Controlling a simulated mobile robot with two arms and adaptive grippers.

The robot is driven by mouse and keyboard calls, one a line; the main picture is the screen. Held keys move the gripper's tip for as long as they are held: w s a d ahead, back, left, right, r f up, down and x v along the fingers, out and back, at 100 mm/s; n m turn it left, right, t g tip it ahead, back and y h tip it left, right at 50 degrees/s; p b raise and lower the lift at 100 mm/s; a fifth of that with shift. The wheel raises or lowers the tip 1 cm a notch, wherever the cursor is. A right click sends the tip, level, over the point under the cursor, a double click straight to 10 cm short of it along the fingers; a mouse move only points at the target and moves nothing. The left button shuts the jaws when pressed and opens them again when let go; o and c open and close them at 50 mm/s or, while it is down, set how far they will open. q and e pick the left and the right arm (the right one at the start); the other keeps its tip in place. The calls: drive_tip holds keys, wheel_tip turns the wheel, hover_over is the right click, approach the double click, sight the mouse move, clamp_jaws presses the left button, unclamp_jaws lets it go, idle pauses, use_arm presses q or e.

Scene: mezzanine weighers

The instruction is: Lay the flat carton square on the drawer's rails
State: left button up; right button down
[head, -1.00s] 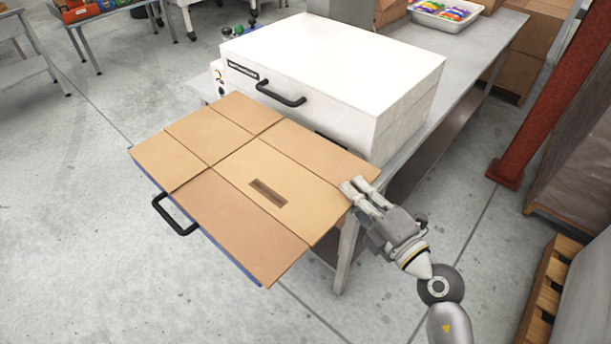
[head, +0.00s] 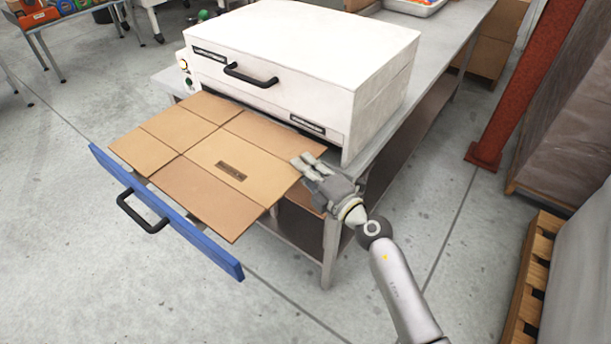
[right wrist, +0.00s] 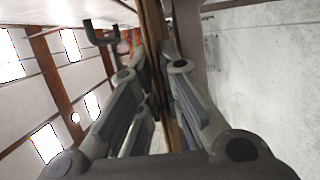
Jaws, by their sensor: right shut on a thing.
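The flat carton (head: 195,185), a tan creased sheet with a dark printed label, lies over the pulled-out drawer in the head view. The drawer's blue front (head: 200,235) with its black handle shows fully, and the carton's near edge runs roughly along it. The carton's far edge is close to the white machine. The rails are hidden under the carton, so I cannot tell how it bears on them. My right gripper (head: 307,166) is shut on the carton's right edge; the right wrist view shows the fingers (right wrist: 157,65) pinching a thin brown edge. My left gripper is not in view.
The white machine (head: 300,45) stands on a grey metal table (head: 400,120) behind the drawer. A red post (head: 520,85), wrapped stacks and a wooden pallet (head: 530,270) stand at the right. The floor in front of the drawer is clear.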

drive_tip(key=shift+f+b, duration=0.35)
drive_tip(key=shift+f, duration=0.65)
drive_tip(key=c, duration=1.6)
unclamp_jaws()
drive_tip(key=shift+r, duration=0.15)
